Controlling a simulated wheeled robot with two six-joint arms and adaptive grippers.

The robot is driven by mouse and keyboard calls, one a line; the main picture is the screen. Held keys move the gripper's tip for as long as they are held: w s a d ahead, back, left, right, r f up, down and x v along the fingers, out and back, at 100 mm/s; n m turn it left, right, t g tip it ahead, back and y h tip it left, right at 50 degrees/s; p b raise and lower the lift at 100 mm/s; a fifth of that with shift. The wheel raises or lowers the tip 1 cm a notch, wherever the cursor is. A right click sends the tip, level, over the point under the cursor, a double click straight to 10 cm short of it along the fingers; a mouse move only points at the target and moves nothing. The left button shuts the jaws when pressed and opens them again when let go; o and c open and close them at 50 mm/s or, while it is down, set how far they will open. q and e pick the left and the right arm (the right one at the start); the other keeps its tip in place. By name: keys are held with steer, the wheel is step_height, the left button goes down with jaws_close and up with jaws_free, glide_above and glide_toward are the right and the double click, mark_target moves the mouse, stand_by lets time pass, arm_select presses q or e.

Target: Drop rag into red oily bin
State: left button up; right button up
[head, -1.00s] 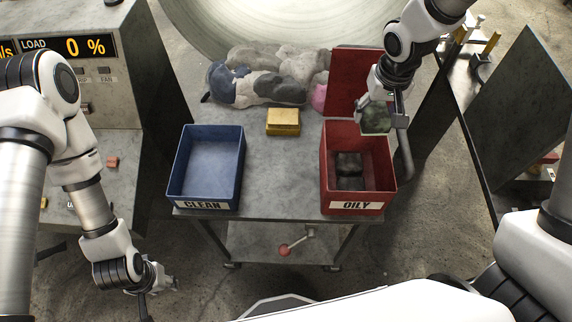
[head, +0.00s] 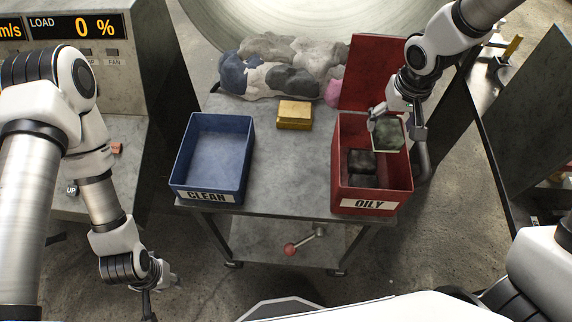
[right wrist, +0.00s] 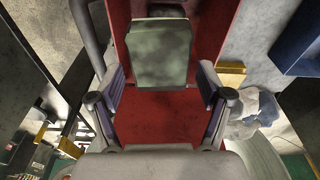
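The dark green rag (head: 390,133) is at the mouth of the red OILY bin (head: 370,206), near its back right. My right gripper (head: 396,124) is over the bin's back part. In the right wrist view the right gripper's fingers (right wrist: 161,84) are spread apart, with the rag (right wrist: 160,55) just beyond the fingertips and gaps beside it. Whether the rag touches anything below is unclear. A dark cloth-like piece (head: 361,161) lies in the bin. My left gripper (head: 158,287) hangs low at the left, away from the cart; its fingers are unclear.
The blue CLEAN bin (head: 212,150) stands at the cart's left. A yellow block (head: 294,114) sits between the bins and a heap of cloths (head: 285,72) lies behind. The red bin's raised lid (head: 370,75) stands beside my right arm. A machine panel is at left.

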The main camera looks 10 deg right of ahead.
steer(key=shift+d, duration=0.15)
step_height(320, 180, up, 12)
steer(key=s, duration=0.1)
steer(key=shift+s, duration=0.15)
steer(key=shift+f, duration=0.1)
steer(key=shift+s, duration=0.1)
stand_by(0.5)
